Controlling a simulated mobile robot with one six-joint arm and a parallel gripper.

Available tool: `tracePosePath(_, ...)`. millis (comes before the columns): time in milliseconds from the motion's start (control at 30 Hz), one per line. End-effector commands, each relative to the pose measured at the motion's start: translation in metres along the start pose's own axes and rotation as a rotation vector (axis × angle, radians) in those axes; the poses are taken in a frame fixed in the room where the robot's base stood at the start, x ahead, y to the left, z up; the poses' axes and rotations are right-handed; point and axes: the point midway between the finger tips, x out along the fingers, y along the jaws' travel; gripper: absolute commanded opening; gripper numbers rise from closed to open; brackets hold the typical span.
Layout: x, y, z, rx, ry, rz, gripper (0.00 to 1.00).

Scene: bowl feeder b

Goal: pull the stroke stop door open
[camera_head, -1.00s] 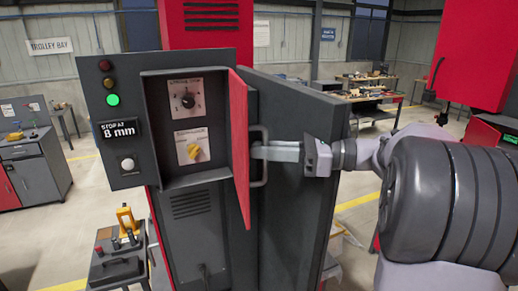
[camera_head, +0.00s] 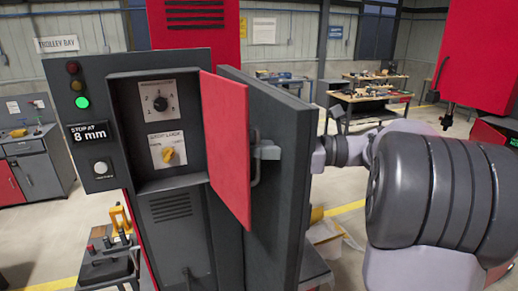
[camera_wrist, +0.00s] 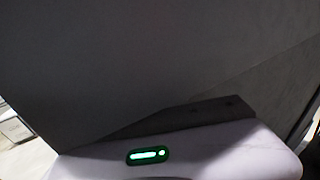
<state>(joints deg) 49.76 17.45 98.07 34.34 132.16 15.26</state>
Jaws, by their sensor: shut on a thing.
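The stroke stop door (camera_head: 226,150) is a red panel hinged at the right of a grey control box (camera_head: 160,185). It stands swung open, its red face turned toward the head camera. Its metal bar handle (camera_head: 255,178) shows past the door's right edge. My gripper (camera_head: 266,152) is shut on the handle; the fingertips are partly hidden behind the door's edge. Inside the open box are an upper dial (camera_head: 160,103) and a lower yellow knob (camera_head: 169,156). The wrist view shows a dark grey surface close up and a pale part with a green light.
A dark grey upright panel (camera_head: 290,180) stands directly right of the door, close to my gripper. The box front carries a lit green lamp (camera_head: 82,102), a "STOP AT 8 mm" sign (camera_head: 90,133) and a white button (camera_head: 100,167). A small tool stand (camera_head: 105,265) is at lower left.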

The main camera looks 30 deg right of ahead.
Motion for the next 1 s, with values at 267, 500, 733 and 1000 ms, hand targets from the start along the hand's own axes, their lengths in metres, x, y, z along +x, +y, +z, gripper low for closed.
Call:
tracePosePath(267,0.0,0.0,0.001,-0.001,-0.002,0.0,0.23)
tracePosePath(500,0.0,0.0,0.001,-0.001,-0.001,0.0,0.32)
tracePosePath(733,0.0,0.0,0.001,0.0,-0.001,0.0,0.32)
tracePosePath(1000,-0.015,-0.001,-0.001,-0.002,0.0,-0.002,0.32)
